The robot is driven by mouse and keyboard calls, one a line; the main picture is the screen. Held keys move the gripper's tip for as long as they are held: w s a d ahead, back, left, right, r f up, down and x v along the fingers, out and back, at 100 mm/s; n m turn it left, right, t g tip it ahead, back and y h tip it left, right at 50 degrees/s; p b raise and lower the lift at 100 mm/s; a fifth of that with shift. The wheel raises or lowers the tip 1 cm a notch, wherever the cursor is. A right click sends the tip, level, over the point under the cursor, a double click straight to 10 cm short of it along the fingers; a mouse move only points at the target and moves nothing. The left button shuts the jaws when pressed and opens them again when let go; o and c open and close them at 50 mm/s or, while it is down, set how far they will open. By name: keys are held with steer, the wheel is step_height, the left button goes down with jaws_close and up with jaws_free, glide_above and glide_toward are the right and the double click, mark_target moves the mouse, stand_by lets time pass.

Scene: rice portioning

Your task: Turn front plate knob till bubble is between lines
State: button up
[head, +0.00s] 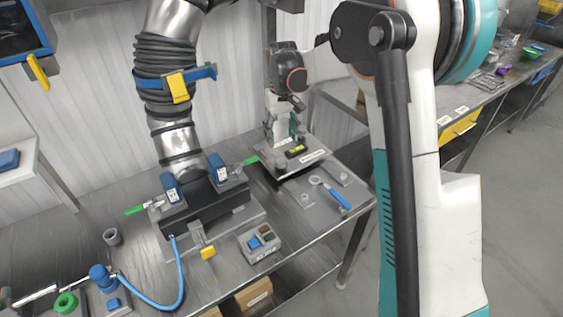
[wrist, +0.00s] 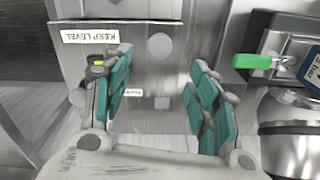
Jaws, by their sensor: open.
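The metal plate (head: 322,151) lies at the back right of the bench, with a yellow-green level vial (head: 297,150) on it. The bubble is too small to make out. In the wrist view, the plate (wrist: 195,50) carries a KEEP LEVEL label (wrist: 118,32), and the vial (wrist: 97,62) is partly hidden by the left finger.
A blue-handled wrench (head: 337,198) lies on the bench right of the plate's front. A large duct machine with green-handled clamps (head: 135,210) stands left of the plate. A small box with coloured buttons (head: 259,243) is at the front edge.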

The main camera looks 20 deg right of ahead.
mark_target(282, 161)
step_height(282, 161, down, 12)
steer(key=b, duration=0.3)
steer(key=shift+r, duration=0.15)
steer(key=c, duration=1.1)
